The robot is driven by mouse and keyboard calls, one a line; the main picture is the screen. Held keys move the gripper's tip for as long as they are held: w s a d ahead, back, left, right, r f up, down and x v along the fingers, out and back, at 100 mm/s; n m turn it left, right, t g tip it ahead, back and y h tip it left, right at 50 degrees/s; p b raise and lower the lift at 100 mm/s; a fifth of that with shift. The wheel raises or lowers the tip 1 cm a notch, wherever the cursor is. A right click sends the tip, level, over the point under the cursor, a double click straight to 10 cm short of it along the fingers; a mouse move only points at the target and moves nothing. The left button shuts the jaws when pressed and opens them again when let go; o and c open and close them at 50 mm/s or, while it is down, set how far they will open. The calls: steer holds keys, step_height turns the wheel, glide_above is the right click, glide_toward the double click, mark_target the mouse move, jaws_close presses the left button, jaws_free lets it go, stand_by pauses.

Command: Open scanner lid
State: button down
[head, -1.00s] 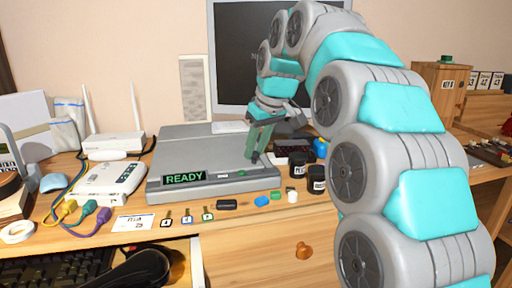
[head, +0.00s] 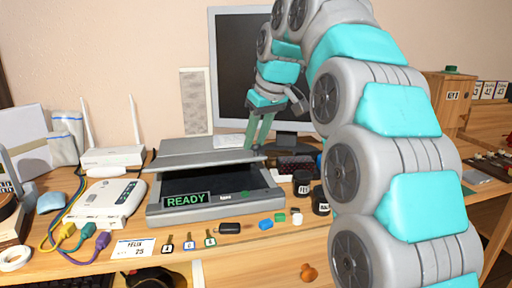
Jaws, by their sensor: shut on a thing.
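The grey flatbed scanner (head: 160,213) stands on the desk, with a green READY display on its front. Its grey lid (head: 185,160) is tilted up at the front, and a dark opening (head: 215,180) shows beneath it. The exact contact at the fingertips is small and hard to make out.
A monitor (head: 230,75) stands behind the scanner. A white router (head: 112,157) and a white box with cables (head: 108,200) are at the left. Black jars (head: 302,184), keys, a name card (head: 133,247) and small coloured blocks lie in front and to the right.

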steer(key=shift+w+r, duration=0.8)
steer(key=shift+r, duration=0.05)
